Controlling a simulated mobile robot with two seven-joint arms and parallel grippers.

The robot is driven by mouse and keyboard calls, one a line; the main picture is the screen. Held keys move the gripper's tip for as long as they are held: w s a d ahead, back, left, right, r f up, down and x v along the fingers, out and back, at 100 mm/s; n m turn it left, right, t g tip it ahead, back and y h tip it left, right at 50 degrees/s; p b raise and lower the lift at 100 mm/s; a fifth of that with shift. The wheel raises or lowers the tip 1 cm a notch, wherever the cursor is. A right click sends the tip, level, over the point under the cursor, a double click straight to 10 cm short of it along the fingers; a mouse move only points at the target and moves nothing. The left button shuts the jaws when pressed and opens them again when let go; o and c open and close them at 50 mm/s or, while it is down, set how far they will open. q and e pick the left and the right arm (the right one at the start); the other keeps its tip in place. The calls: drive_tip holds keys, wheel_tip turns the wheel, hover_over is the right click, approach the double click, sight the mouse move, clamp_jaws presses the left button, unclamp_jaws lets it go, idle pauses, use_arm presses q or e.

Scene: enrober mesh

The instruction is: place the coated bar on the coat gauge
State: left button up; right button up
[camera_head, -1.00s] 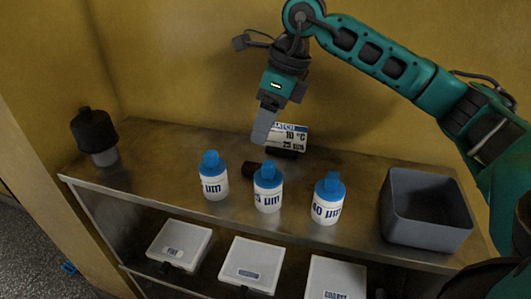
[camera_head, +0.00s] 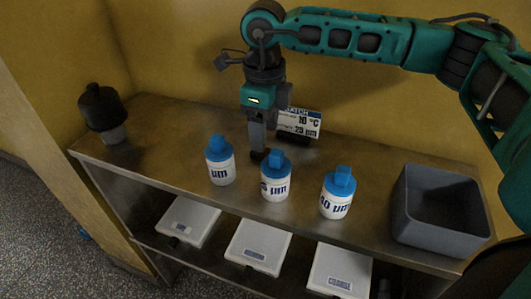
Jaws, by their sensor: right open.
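A small dark brown piece, which looks like the coated bar (camera_head: 264,155), lies on the metal counter behind the bottles. My right gripper (camera_head: 257,151) points straight down at it, with its open fingertips at the bar's level. The fingers hide part of the bar, and I cannot tell whether they touch it. A black-topped device with a grey lower part (camera_head: 102,108) stands at the counter's left end. It may be the coat gauge, but I cannot read any mark on it. My left gripper is not in view.
Three blue-capped white bottles (camera_head: 220,162) (camera_head: 275,180) (camera_head: 336,196) stand along the front. A batch sign (camera_head: 300,122) stands just right of the gripper. A grey open bin (camera_head: 436,240) is at the right. Several white labelled boxes (camera_head: 258,247) lie on the lower shelf. The counter's left part is clear.

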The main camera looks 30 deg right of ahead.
sight(265, 155)
drive_tip(key=shift+w+d+f, duration=0.15)
drive_tip(key=shift+f, duration=1.25)
drive_tip(key=shift+w+d+f, duration=0.1)
drive_tip(key=shift+w+f, duration=0.05)
drive_tip(key=shift+f, duration=1.2)
drive_tip(key=shift+c, duration=0.3)
drive_tip(key=c, duration=0.8)
drive_tip(key=shift+c, duration=0.2)
drive_tip(key=shift+r, duration=0.15)
